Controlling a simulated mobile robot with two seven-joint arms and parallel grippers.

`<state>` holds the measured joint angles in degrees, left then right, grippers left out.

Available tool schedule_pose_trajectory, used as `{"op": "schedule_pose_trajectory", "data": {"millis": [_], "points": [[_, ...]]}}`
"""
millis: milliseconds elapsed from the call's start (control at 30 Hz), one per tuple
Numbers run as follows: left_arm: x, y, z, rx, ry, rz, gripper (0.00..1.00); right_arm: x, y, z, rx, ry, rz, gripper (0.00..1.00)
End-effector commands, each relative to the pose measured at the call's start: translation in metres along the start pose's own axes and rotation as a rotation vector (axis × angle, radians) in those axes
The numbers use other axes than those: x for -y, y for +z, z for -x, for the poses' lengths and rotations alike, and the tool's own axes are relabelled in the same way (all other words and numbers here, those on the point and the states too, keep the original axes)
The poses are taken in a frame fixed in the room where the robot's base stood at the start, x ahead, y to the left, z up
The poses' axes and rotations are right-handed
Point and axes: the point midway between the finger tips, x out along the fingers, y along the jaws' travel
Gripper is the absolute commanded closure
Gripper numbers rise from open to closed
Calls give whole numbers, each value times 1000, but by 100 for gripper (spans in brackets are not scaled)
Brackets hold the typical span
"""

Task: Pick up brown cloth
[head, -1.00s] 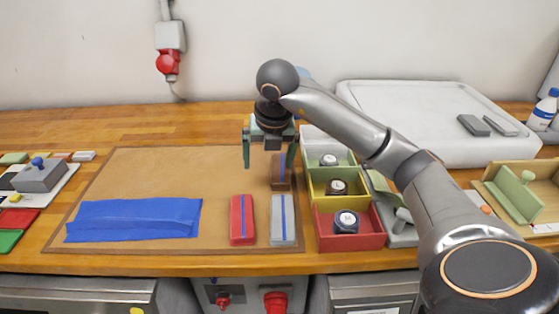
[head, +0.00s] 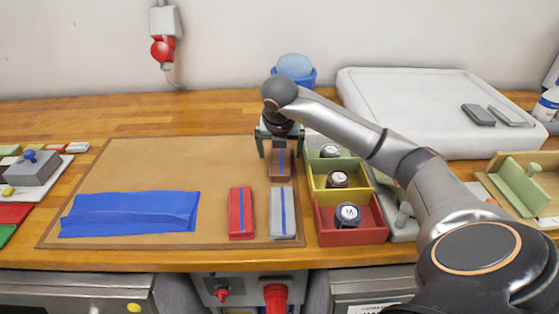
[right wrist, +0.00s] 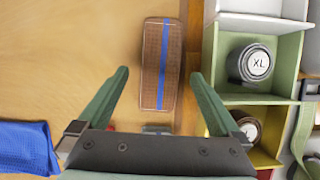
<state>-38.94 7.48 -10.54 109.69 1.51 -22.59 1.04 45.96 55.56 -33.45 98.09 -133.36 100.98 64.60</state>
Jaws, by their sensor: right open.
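The brown cloth (head: 281,164) is a folded strip with a blue stripe, lying on the tan mat near its right edge, left of the compartment boxes. It also shows in the right wrist view (right wrist: 152,65), flat and upright in the picture. My right gripper (head: 279,151) is open above the cloth's far part in the head view. In the right wrist view its green fingers (right wrist: 158,80) are spread apart, one to each side of the cloth's line, with nothing between them gripped. My left gripper is not in view.
A red cloth (head: 241,213) and a grey cloth (head: 283,212) lie in front of the brown one. A blue cloth (head: 130,213) lies left. Green, yellow and red boxes (head: 352,232) holding rolled bands stand close on the right. The mat's middle (head: 180,165) is clear.

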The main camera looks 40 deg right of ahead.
Motion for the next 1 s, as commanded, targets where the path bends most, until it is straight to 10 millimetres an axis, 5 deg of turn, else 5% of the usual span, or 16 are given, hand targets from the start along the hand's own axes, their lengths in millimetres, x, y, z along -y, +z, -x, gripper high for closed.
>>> {"op": "schedule_pose_trajectory", "data": {"millis": [200, 467, 1000], "points": [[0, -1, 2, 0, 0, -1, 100, -1, -1, -26, -1, 1, 0, 0], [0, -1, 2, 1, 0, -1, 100, -1, 0, -28, 0, 2, 1, 0], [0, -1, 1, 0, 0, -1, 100, -1, 0, -28, 0, 2, 0, 61]]}}
